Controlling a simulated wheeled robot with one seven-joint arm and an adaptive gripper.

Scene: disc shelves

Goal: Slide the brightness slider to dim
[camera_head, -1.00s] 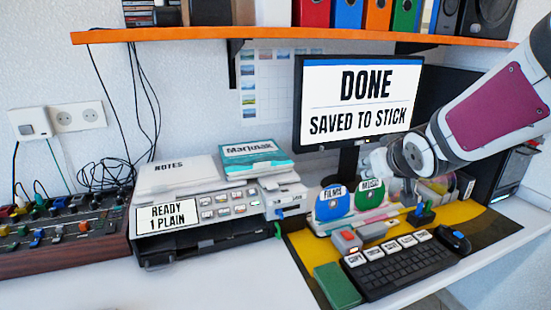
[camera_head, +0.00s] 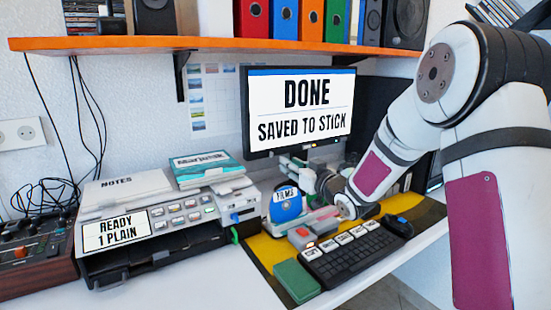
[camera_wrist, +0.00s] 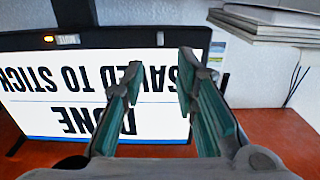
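I cannot make out a brightness slider in either view. The monitor (camera_head: 300,108) reads "DONE, SAVED TO STICK"; it also shows upside down in the wrist view (camera_wrist: 70,105). A small orange light (camera_wrist: 48,39) and a small unreadable label (camera_wrist: 67,40) sit on its lower frame. My gripper (camera_wrist: 160,65) is open and empty, its two green-padded fingers apart in front of the screen. In the head view my gripper (camera_head: 291,164) is small and partly hidden, just below the monitor's lower edge.
The keyboard (camera_head: 355,255), red-button box (camera_head: 301,237), green block (camera_head: 296,281) and blue films disc (camera_head: 285,205) lie below my arm. The printer (camera_head: 160,220) stands left, with a mixer (camera_head: 35,255) beyond. The orange shelf (camera_head: 200,42) runs above the monitor.

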